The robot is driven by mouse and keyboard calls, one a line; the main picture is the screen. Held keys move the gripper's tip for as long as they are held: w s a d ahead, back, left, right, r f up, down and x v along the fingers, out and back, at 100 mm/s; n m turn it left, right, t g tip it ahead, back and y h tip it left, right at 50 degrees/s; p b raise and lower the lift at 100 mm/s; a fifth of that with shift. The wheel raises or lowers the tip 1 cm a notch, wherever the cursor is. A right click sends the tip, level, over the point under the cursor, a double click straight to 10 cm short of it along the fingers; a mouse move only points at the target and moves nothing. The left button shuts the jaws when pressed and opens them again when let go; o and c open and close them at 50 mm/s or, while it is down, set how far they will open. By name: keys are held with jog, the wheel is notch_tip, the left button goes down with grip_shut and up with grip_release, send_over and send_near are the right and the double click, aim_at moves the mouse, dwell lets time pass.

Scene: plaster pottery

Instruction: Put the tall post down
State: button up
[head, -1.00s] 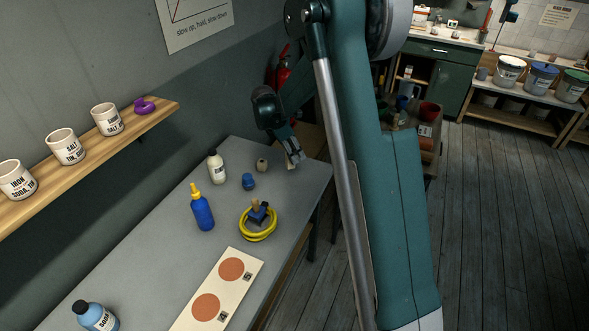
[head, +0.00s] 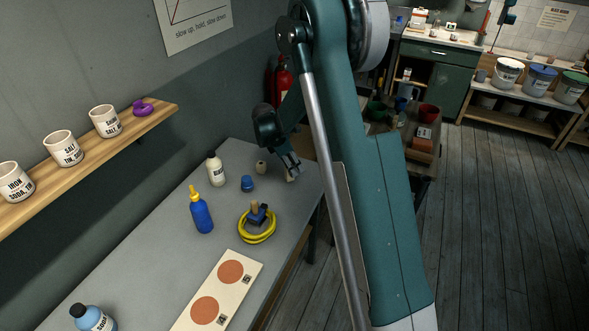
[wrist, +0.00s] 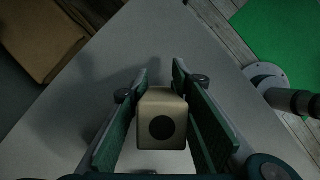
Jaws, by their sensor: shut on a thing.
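My gripper (head: 293,165) is at the far right end of the grey table (head: 165,270). It is shut on the tall post, a beige square-topped block. In the wrist view the post (wrist: 173,97) sits between the two green finger pads (wrist: 165,110), with a dark round hole or spot facing the camera. In the head view only a small pale part of the post (head: 289,177) shows below the fingertips. I cannot tell whether its foot touches the table.
Left of my gripper stand a small beige piece (head: 261,168), a blue pot (head: 247,183) and a white bottle (head: 216,172). Nearer are a blue bottle (head: 202,215), a yellow ring (head: 257,238) around a blue-and-tan object, and a cream board (head: 217,291) with two orange discs.

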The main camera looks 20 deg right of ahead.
jog(key=shift+f, duration=0.35)
jog(key=shift+f, duration=0.1)
jog(key=o, duration=1.1)
jog(key=v, duration=1.2)
jog(key=shift+p, duration=0.4)
